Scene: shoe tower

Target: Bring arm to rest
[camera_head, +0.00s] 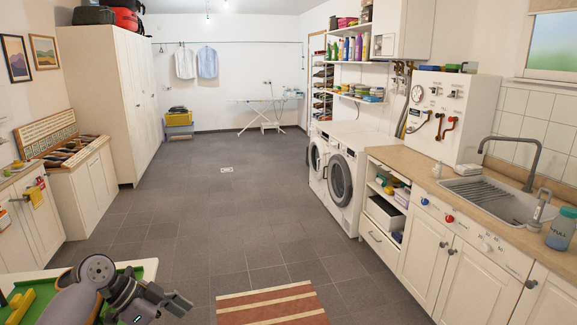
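My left arm comes in at the bottom left, grey and dark, above the corner of a green-topped table (140,270). My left gripper (176,303) is at the arm's right end, over the floor just past the table's edge. Its fingers are small and dark, so I cannot tell whether they are open, and I see nothing held in it. My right arm and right gripper are not in view. A tall narrow rack (318,85) with several dark items on its shelves stands in the doorway at the back right. I cannot make out the items clearly.
A striped rug (272,304) lies on the floor ahead. Cabinets (88,195) line the left; washing machines (345,180) and a counter with a sink (500,195) line the right. The tiled floor between (225,215) is clear.

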